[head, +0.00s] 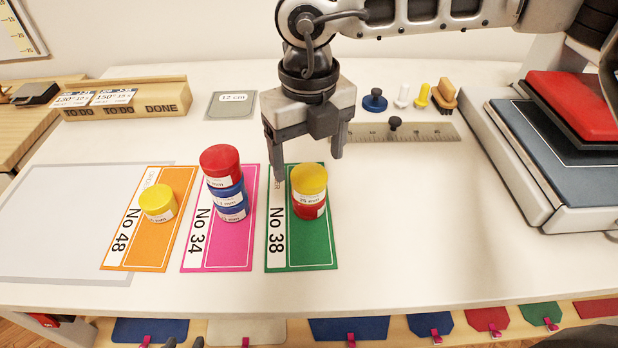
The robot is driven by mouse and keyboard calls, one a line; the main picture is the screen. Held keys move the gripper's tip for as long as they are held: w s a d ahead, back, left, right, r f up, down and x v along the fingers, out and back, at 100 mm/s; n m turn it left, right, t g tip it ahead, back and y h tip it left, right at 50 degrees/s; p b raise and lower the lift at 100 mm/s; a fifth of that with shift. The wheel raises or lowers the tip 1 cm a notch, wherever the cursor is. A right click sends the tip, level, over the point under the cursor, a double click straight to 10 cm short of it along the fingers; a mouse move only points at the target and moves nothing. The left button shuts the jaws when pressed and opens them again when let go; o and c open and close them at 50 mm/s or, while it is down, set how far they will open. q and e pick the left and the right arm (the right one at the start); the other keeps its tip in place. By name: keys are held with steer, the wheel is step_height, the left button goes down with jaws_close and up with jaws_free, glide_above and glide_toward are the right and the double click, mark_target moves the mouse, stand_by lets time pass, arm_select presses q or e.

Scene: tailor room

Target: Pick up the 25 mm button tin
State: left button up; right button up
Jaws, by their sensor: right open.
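My right gripper (308,166) comes in from above, fingers down and spread, with nothing between them. It is just behind and above a stack on the green No 38 card (290,252). That stack has a yellow tin (309,180) on top of a red tin (309,211). On the pink No 34 card (222,256), a red tin (220,160) tops blue tins (232,196). A single yellow tin (158,203) stands on the orange No 48 card (130,250). The labels are too small to tell surely which tin is 25 mm. My left gripper is not in view.
A ruler (425,133) lies behind the right gripper, with small knobs and a brush (444,95) beyond. A wooden holder (130,100) and a grey 12 cm card (231,105) are at the back left. A press (560,140) stands at right. The front right tabletop is clear.

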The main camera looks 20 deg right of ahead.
mark_target(309, 174)
steer(key=shift+w+f+p, duration=0.2)
steer(key=shift+f+p, duration=0.5)
steer(key=shift+f, duration=2.15)
steer(key=shift+d, duration=0.1)
steer(key=shift+c, duration=0.4)
steer(key=c, duration=1)
steer(key=shift+r, duration=0.1)
steer(key=shift+c, duration=0.2)
